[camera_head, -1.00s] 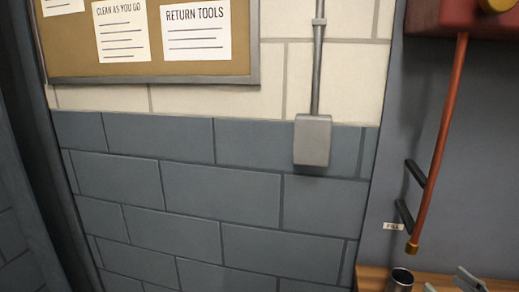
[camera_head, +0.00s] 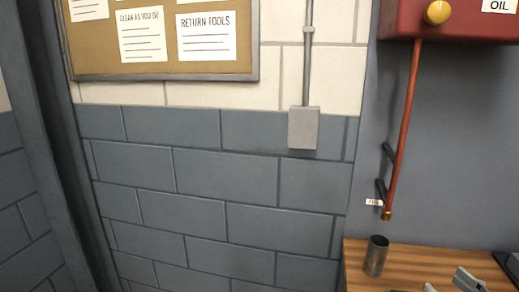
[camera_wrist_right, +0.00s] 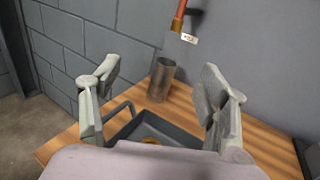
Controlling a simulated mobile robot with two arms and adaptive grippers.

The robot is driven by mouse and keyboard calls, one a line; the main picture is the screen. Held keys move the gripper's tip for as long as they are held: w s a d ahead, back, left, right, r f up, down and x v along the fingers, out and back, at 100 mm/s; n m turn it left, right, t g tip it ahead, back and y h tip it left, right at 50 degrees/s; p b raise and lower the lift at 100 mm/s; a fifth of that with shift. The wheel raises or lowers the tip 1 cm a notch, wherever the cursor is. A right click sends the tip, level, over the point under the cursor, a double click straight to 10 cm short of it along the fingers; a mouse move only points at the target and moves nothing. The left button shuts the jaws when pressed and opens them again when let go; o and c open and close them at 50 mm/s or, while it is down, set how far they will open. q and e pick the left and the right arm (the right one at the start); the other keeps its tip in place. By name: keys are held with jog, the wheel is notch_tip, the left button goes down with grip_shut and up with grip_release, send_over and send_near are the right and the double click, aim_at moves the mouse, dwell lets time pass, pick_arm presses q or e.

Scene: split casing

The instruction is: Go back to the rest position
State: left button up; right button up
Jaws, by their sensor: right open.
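My right gripper (camera_head: 450,284) shows at the bottom right edge of the head view, over the wooden bench. In the right wrist view, its two grey fingers (camera_wrist_right: 161,82) stand wide apart with nothing between their tips. A grey metal cup (camera_wrist_right: 161,80) stands upright on the bench beyond the fingers, apart from them. The cup also shows in the head view (camera_head: 376,256). My left gripper is in neither view.
A dark tray (camera_wrist_right: 120,112) lies on the bench (camera_wrist_right: 255,135), below the gripper, with a brass-coloured part partly hidden in it. A red oil tank (camera_head: 405,18) with a downpipe (camera_head: 405,130) hangs above the cup. Brick wall stands to the left.

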jog(key=s+a+f+m+g+h, duration=0.25)
jog(key=s+f+m+h, duration=0.35)
jog(key=m, duration=0.9)
jog(key=s+a+f+m+g+h, duration=0.1)
jog(key=s+f+m+g+h, duration=0.3)
jog(key=f+m, duration=0.75)
jog(key=s+a+f+m+g+y, duration=0.25)
jog(key=s+a+m+g, duration=0.2)
jog(key=s+a, duration=0.35)
jog(key=s+a+f+m+g+y, duration=0.25)
jog(key=s+a+m, duration=0.35)
jog(key=a, duration=0.3)
notch_tip(320, 180, down, 28)
jog(key=g+b, duration=0.2)
jog(key=b, duration=0.1)
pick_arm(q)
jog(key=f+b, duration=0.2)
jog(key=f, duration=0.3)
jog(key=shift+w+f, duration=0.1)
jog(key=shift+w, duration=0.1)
pick_arm(e)
jog(key=s+d+f, duration=0.3)
jog(key=s+f, duration=1.4)
jog(key=f, duration=0.2)
jog(key=shift+s+d+g, duration=0.2)
jog(key=shift+s+g, duration=0.2)
jog(key=shift+g, duration=0.05)
